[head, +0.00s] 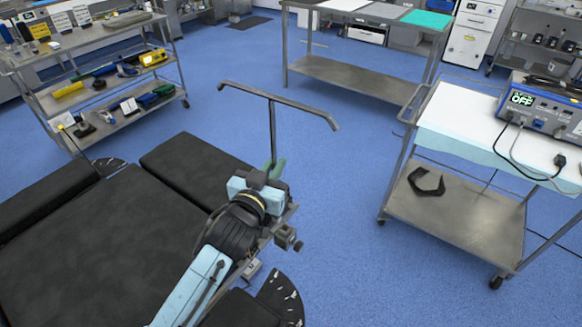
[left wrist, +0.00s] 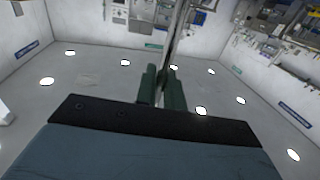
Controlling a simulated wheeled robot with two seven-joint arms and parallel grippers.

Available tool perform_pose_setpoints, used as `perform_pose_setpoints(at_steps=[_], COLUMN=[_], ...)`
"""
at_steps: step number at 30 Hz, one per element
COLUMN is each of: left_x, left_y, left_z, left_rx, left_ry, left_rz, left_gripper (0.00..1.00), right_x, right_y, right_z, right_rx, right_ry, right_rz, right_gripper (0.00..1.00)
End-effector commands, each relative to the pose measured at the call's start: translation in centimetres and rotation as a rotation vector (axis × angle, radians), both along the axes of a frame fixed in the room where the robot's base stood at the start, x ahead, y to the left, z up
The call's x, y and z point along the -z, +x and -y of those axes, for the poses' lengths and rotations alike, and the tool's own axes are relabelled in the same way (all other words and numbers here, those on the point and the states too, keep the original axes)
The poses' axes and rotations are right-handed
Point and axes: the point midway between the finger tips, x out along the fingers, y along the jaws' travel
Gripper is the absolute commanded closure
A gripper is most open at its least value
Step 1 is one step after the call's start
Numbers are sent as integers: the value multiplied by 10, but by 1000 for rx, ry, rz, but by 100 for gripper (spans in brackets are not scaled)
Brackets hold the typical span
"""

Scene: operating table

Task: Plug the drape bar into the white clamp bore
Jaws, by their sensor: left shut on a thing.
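The drape bar (head: 272,132) is a grey metal post with a long crossbar on top, its ends bent. It stands roughly upright above the right edge of the operating table (head: 110,240). My left gripper (head: 272,170) is shut on its post, with green fingers. The left wrist view shows the post (left wrist: 172,35) rising between the fingers (left wrist: 161,88). The post's lower end is hidden behind my gripper and wrist. A grey clamp with knobs (head: 288,238) sits by the table's side, below right of my gripper. A pale block (head: 252,270) lies nearby; I cannot make out a white bore. My right gripper is not seen.
A cart (head: 465,148) with a blue electrical unit (head: 545,105) stands at right, a dark strap (head: 426,181) on its lower shelf. A steel table (head: 350,85) stands behind. A tool shelf (head: 110,105) is at left. Blue floor is clear between.

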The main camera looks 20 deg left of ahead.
Motion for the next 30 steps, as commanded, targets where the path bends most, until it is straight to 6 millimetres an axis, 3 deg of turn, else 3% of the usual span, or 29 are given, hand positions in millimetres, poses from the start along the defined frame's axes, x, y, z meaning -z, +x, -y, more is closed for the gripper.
perform_pose_setpoints(at_steps=[3,6,21,30], left_x=[9,10,9,35], left_y=[21,28,27,27], left_z=[10,14,14,14], left_rx=[27,38,38,38], left_ry=[-2,-3,-4,-2], left_rz=[5,7,4,5], left_gripper=[100,100,100,100], right_x=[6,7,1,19], right_y=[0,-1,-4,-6], right_z=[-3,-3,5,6], right_rx=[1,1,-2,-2], right_ry=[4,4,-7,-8], right_rz=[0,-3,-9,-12], right_gripper=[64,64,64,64])
